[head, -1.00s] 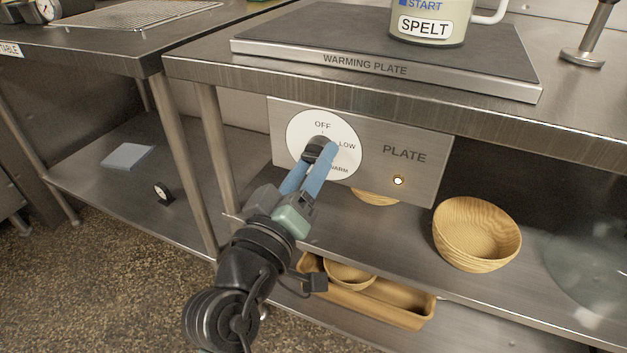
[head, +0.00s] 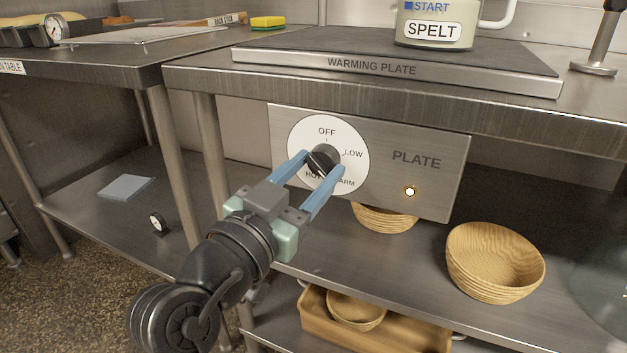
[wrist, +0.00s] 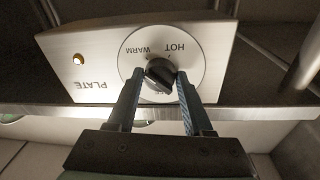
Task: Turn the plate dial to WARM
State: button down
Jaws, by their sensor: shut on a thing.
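The plate dial is a black knob (head: 325,158) on a round white face (head: 352,135), on a steel panel (head: 435,185) marked PLATE. OFF is at the top, LOW at the right, WARM at the lower right and HOT at the lower left. My gripper (head: 321,165) has its blue fingers on either side of the knob, shut on it. In the wrist view the knob (wrist: 160,74) sits between the fingertips, with the labels upside down and OFF partly covered. I cannot tell clearly which mark the knob points to. A small lamp (head: 410,191) on the panel glows.
The warming plate (head: 480,73) is on the table above, with a SPELT container (head: 435,28) on it. Wooden bowls (head: 494,262) stand on the shelf below. A wooden tray (head: 405,335) is lower down. A table leg (head: 210,150) stands left of the panel.

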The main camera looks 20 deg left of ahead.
jog(key=shift+m, duration=0.6)
jog(key=shift+c, duration=1.6)
grip_release()
jog(key=s+a+f+p, duration=0.1)
jog(key=s+p, duration=0.1)
jog(key=s, duration=1)
jog(key=shift+s+a, duration=0.4)
